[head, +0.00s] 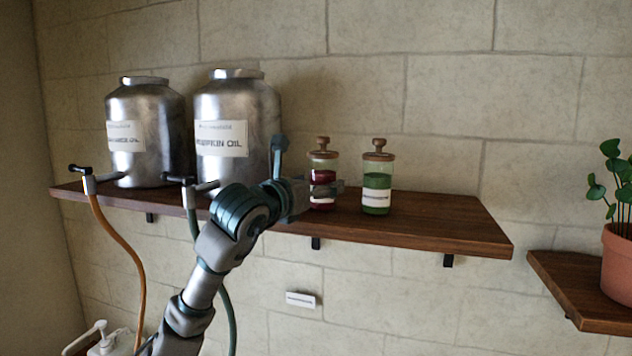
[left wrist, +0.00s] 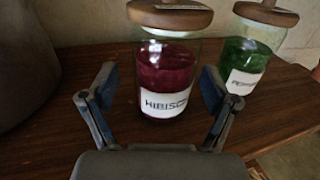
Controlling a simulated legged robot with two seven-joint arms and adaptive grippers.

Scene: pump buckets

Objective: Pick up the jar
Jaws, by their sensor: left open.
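Two glass jars with wooden lids stand upright on the wooden shelf (head: 420,220). The red jar (head: 322,160) has a white label that reads "HIBIS…" in the left wrist view (left wrist: 168,72). The green jar (head: 378,180) stands to its right and also shows in the left wrist view (left wrist: 246,50). My left gripper (head: 312,168) is open at the red jar. In the left wrist view its fingers (left wrist: 155,88) are spread, one on each side of the red jar's lower part, with gaps visible. The head view hides part of the red jar behind a finger. My right gripper is not in view.
Two metal oil canisters (head: 145,110) (head: 255,105) with taps stand on the shelf's left part, with hoses hanging down. A potted plant (head: 618,255) stands on a lower shelf at right. The shelf right of the green jar is clear.

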